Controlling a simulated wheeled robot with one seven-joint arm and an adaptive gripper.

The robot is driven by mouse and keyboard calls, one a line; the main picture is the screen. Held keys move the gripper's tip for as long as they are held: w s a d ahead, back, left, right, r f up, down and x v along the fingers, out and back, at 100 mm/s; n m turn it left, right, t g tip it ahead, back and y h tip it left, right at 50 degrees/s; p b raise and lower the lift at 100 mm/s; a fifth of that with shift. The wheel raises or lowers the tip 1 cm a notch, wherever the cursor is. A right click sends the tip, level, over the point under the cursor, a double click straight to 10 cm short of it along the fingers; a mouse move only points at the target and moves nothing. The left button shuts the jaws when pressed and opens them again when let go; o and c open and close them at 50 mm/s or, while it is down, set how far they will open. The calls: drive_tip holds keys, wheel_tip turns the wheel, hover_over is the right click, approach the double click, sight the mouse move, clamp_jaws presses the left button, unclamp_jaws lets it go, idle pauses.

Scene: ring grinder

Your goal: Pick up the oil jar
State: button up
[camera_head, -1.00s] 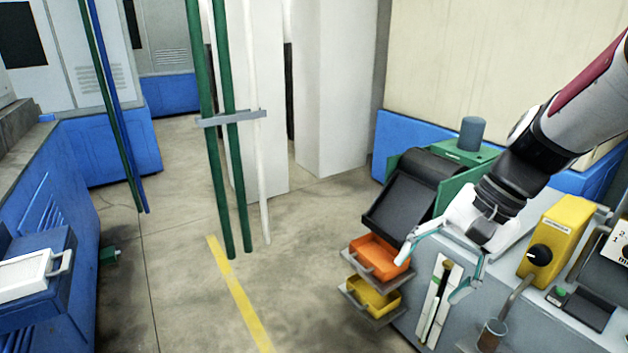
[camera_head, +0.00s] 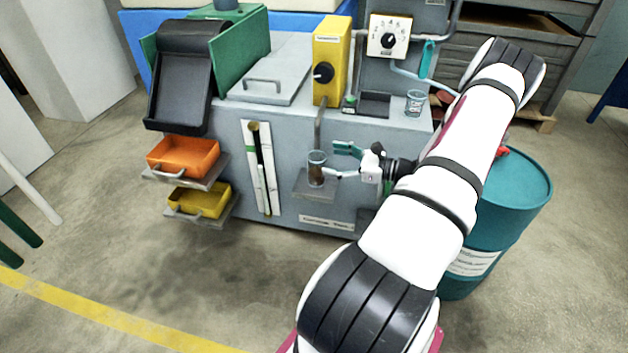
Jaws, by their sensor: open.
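A small glass jar with brown contents (camera_head: 317,170), which looks like the oil jar, stands upright on a small grey shelf (camera_head: 327,190) on the front of the grey machine, below a pipe. My gripper (camera_head: 342,161) is open and reaches in from the right, its fingers pointing left at the jar. The upper teal finger is close to the jar's right side, and the lower finger reaches near its lower right. I cannot tell whether either finger touches it. No grip on the jar shows.
A teal barrel (camera_head: 512,195) is at the right, partly behind my arm. Orange (camera_head: 184,156) and yellow (camera_head: 199,201) trays stick out at the left. The floor in front is clear.

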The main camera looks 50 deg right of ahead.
sight(324, 159)
drive_tip(key=s+d+f+m+t+h+b, duration=0.1)
drive_tip(key=s+d+f+m+h+b, duration=0.1)
drive_tip(key=s+d+f+m+h, duration=0.35)
drive_tip(key=shift+n+y, duration=0.75)
drive_tip(key=shift+y, duration=0.1)
drive_tip(key=w, duration=0.3)
drive_tip(key=w+b, duration=0.1)
drive_tip(key=w, duration=0.2)
drive_tip(key=w+a+f, duration=0.1)
drive_tip(key=w, duration=0.2)
drive_tip(key=shift+w, duration=0.2)
drive_tip(key=shift+w+a+r+b, duration=0.1)
drive_tip(key=shift+w+b, duration=0.6)
drive_tip(key=shift+w, duration=0.75)
drive_tip(key=shift+w+a+r+b, duration=0.1)
drive_tip(key=shift+w+b, duration=0.6)
drive_tip(key=shift+w, duration=0.7)
clamp_jaws()
drive_tip(key=shift+r, duration=0.1)
drive_tip(key=shift+s+r+p, duration=0.1)
drive_tip(key=shift+r+p, duration=0.6)
drive_tip(key=shift+r, duration=0.15)
drive_tip(key=s+p, duration=0.4)
drive_tip(key=s, duration=1.4)
drive_tip(key=shift+f, duration=0.2)
